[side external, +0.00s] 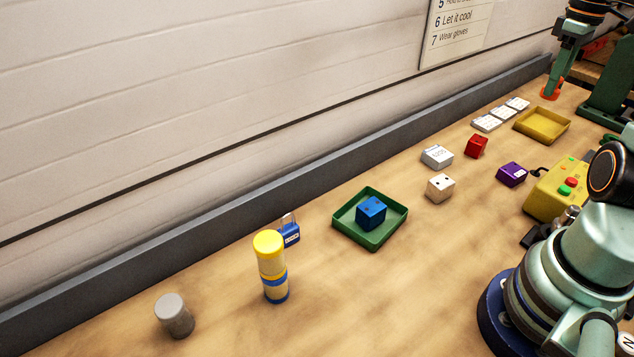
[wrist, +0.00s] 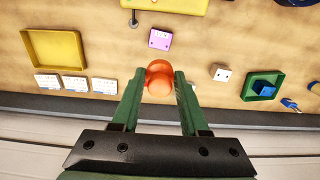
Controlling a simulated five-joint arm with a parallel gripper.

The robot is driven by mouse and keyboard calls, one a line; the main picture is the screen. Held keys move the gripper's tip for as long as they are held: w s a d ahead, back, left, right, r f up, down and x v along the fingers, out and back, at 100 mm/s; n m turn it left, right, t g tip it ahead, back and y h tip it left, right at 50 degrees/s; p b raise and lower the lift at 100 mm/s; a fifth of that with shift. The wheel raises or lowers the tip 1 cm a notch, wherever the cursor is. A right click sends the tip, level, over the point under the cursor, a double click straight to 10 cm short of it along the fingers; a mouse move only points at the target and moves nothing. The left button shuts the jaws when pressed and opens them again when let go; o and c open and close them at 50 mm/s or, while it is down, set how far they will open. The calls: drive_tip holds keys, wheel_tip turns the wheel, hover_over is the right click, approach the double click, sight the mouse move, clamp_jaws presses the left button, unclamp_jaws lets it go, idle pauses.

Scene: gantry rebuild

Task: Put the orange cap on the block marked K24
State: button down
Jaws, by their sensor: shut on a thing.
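The orange cap (wrist: 159,86) is between the two green fingers of my gripper (wrist: 159,74) in the wrist view. My gripper (side external: 553,88) is shut on it. In the side view the orange cap (side external: 549,95) shows at the fingertips, at the far right end of the bench. A white block (side external: 437,156) and a purple block (side external: 512,174) carry labels on top. The purple block also shows in the wrist view (wrist: 159,39), beyond the cap. The labels are too small to read surely, so I cannot tell which block is K24.
Three white tiles (side external: 502,114) and a yellow tray (side external: 541,125) lie near the gripper. A red block (side external: 476,146), a white die (side external: 440,188), a green tray (side external: 369,240) with a blue block (side external: 371,213), a padlock (side external: 289,231) and a yellow control box (side external: 556,190) stand around. A wall runs behind.

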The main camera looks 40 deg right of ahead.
wheel_tip(320, 180, down, 19)
drive_tip(key=shift+f, duration=0.2)
idle(0.3)
drive_tip(key=shift+f, duration=0.1)
drive_tip(key=shift+c, duration=2.1)
unclamp_jaws()
wheel_tip(320, 180, up, 12)
drive_tip(key=w+a+r+t+h, duration=0.1)
drive_tip(key=w+a+r, duration=0.25)
drive_tip(key=a, duration=0.35)
drive_tip(key=w+a+r+t, duration=0.1)
drive_tip(key=w+a+r, duration=0.25)
drive_tip(key=a, duration=0.35)
drive_tip(key=a+r+t+y, duration=0.1)
drive_tip(key=a+r+t, duration=0.1)
drive_tip(key=a, duration=1.7)
drive_tip(key=shift+t, duration=0.8)
